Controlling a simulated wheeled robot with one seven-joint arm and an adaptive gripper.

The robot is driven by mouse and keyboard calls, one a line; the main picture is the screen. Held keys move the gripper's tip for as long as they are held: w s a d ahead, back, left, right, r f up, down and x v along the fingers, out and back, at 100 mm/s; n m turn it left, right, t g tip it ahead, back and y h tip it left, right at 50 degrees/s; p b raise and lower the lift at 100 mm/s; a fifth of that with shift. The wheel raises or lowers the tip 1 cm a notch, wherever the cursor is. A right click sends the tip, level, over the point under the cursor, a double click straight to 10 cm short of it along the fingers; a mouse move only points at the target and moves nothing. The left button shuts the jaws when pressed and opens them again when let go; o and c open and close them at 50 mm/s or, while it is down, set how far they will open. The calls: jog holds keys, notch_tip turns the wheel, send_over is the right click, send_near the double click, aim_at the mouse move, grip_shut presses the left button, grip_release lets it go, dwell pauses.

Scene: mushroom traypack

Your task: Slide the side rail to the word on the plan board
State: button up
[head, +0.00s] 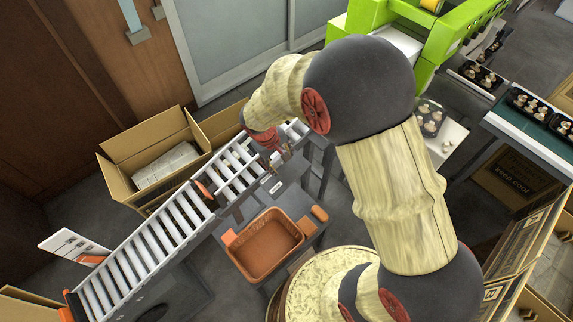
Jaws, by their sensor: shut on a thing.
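The roller conveyor (165,235) runs from lower left to the middle, and the grey side rail (236,204) lies along its near edge. My gripper (281,156) is at the conveyor's upper right end, beyond my bent arm. It is small in view and partly hidden by my wrist. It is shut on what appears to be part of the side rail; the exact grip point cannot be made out. A white board with dark marks (72,246), likely the plan board, stands at the conveyor's lower left end. Its word is too small to read.
An orange-brown crate (232,256) sits on a grey stand near the conveyor. Open cardboard boxes (125,160) stand behind it. A green machine (440,35) and a table with mushroom trays (537,145) are on the right. An orange-red block (204,194) stands across the rollers.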

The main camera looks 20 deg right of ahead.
jog(key=shift+w+a, duration=0.1)
jog(key=shift+w, duration=0.15)
jog(key=o, duration=1.7)
jog(key=shift+c, duration=0.2)
jog(key=shift+o, duration=0.2)
jog(key=v, duration=1.2)
